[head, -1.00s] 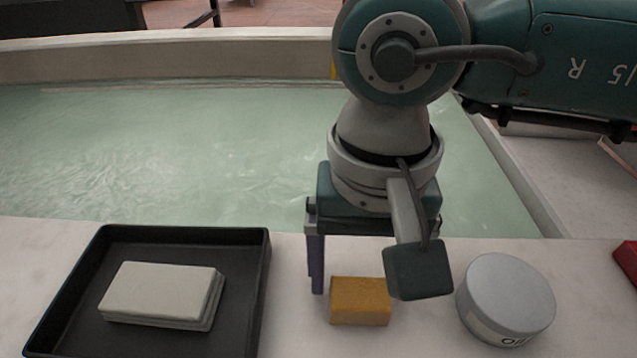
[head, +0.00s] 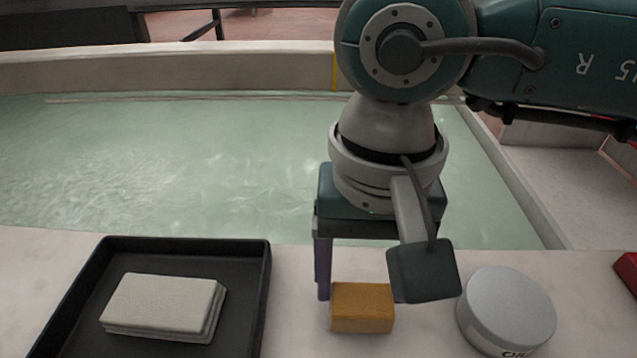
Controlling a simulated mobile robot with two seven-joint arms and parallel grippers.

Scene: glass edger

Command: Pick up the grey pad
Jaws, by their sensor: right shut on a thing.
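A stack of light grey pads (head: 160,305) lies in a black tray (head: 258,300) at the lower left of the head view. My right gripper (head: 358,290) points down at a yellow-orange block (head: 362,308) on the pale ledge, to the right of the tray. Its left finger is against the block's left side, and it is shut on the block. Its other finger is hidden behind the dark square part on my wrist. The grey pads are apart from this gripper. My left gripper is not in view.
A round grey tin (head: 506,308) stands close to the right of the block. A red object (head: 627,270) is at the right edge. Behind the ledge is a basin of greenish water (head: 200,165). The ledge between tray and block is clear.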

